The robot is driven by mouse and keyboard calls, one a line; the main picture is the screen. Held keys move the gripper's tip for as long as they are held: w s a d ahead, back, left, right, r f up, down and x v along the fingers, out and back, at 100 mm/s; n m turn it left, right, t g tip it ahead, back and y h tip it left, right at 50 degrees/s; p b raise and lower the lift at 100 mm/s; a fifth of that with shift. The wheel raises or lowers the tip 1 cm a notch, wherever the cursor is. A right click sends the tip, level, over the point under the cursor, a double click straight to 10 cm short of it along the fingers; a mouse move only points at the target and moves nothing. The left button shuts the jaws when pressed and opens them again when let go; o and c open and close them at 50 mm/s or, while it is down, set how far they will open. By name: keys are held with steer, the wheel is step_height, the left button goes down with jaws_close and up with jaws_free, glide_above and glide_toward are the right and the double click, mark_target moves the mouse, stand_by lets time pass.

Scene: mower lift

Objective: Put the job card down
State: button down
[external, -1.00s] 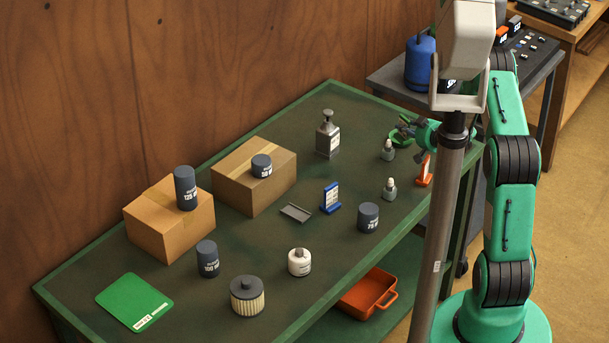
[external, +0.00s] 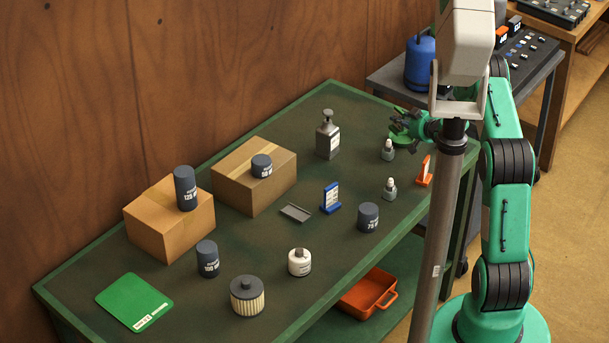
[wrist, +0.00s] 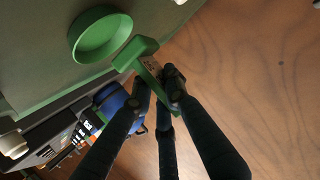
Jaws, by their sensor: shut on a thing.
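A green job card (wrist: 135,53) with a thick foot and a pale printed label is between my fingertips in the wrist view. My gripper (wrist: 158,88) is shut on it and holds it tilted, its foot near a round green dish (wrist: 100,38). In the external view my gripper (external: 409,122) is at the far right end of the green workbench, over or just behind the green dish (external: 403,140). The card is small there and partly merged with the fingers. I cannot tell whether it touches the bench.
A grey-capped bottle (external: 388,150) and an orange card stand (external: 425,172) are close to my gripper. A dark pump bottle (external: 328,135) stands to the left. A blue card stand (external: 331,198) is farther forward. A side table with a blue canister (external: 420,62) is behind.

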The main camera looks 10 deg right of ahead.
mark_target(404, 128)
steer(key=shift+f+b, duration=0.35)
steer(key=shift+f, duration=1.05)
steer(key=shift+f, duration=0.4)
steer(key=c, duration=1.7)
jaws_free()
